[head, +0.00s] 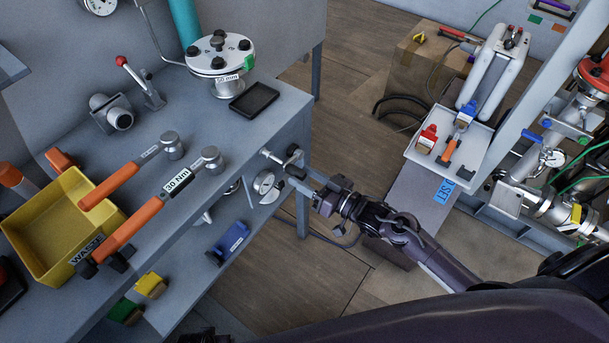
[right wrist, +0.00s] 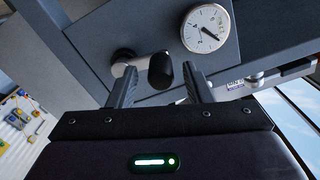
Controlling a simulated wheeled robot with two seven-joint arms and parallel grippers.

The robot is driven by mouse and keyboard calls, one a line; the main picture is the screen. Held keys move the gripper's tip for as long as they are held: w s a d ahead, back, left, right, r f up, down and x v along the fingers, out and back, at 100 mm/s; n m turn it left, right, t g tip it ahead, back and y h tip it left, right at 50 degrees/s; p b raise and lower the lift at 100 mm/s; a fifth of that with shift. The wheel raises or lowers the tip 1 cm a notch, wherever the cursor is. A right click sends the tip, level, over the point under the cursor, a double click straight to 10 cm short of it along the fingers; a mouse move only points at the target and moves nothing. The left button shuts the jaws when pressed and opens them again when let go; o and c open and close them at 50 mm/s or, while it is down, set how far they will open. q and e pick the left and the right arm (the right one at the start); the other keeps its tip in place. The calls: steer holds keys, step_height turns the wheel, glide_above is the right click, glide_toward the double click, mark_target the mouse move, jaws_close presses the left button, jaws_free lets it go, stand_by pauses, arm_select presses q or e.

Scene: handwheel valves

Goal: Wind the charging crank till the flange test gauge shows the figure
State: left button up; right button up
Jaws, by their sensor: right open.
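The charging crank (head: 272,155) is on the front edge of the grey workbench at its right end. In the right wrist view it has a metal arm from a dark hub to a black knob (right wrist: 161,70). My right gripper (head: 292,174) is open at the crank. In the right wrist view its two fingers (right wrist: 160,84) stand either side of the knob, with gaps showing. A round white gauge (right wrist: 205,28) is just right of the crank there; its needle points lower right, and its figures are too small to read. Another dial (head: 99,4) is cut off at the top left. My left gripper is not visible.
On the bench (head: 250,125) stand a bolted flange (head: 218,57), a black tray (head: 254,98), two orange-handled torque wrenches (head: 135,222) and a yellow waste bin (head: 62,225). A lower shelf holds a blue item (head: 229,243). A fixture with a white tray (head: 447,145) stands right.

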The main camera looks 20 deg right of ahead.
steer(key=p+v, duration=0.2)
steer(key=v, duration=0.3)
steer(key=shift+s+d, duration=0.15)
steer(key=v, duration=0.8)
